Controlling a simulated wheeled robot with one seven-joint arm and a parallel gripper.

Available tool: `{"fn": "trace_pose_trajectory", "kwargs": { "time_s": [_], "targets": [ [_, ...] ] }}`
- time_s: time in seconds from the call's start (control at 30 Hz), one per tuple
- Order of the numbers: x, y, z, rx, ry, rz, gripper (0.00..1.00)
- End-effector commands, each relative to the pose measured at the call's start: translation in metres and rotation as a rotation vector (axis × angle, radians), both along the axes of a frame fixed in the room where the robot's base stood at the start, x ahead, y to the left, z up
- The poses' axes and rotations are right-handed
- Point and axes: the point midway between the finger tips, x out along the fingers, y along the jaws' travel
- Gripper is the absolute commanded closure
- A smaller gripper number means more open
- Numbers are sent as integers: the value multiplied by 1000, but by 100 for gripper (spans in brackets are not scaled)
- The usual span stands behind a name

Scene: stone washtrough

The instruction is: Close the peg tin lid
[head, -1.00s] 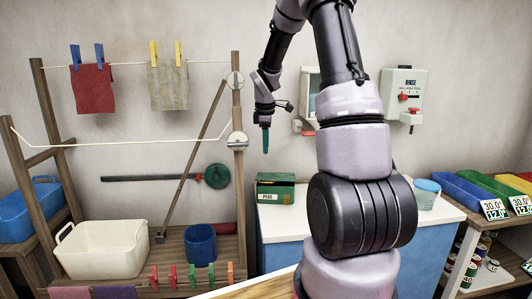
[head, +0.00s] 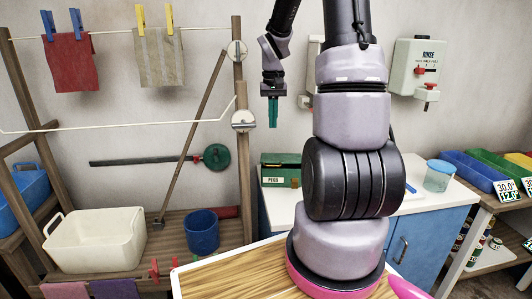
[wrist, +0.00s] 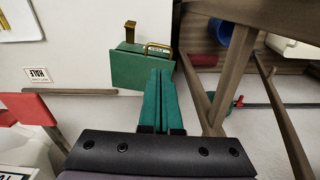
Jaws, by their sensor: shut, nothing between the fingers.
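The peg tin (head: 281,178) is a green box with a white PEGS label, standing on the white counter left of my arm. It also shows in the wrist view (wrist: 143,72), upside down, with a brass-coloured wire loop by its label. A dark green panel, seemingly the lid (head: 280,159), rises above the label side; its exact angle is unclear. My gripper (head: 273,112) points down in the air above the tin, apart from it. Its teal fingers (wrist: 158,100) are together and empty. My arm hides part of the counter to the right of the tin.
A wooden rack post (head: 241,140) stands just left of the counter (head: 283,205). A white tub (head: 95,240) and a blue bucket (head: 201,232) sit on the rack shelf. A RINSE dispenser (head: 417,68) hangs on the wall.

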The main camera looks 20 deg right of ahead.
Motion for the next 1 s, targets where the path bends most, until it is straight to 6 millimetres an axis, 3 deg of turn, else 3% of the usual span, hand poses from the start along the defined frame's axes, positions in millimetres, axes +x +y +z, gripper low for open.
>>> {"fn": "trace_pose_trajectory", "kwargs": {
  "time_s": [0.27,0.7,1.0],
  "targets": [
    [-6,0,-15,9,11,-102,100],
    [-5,0,-105,9,13,-98,100],
    [-4,-1,-137,7,9,-99,100]
  ]
}}
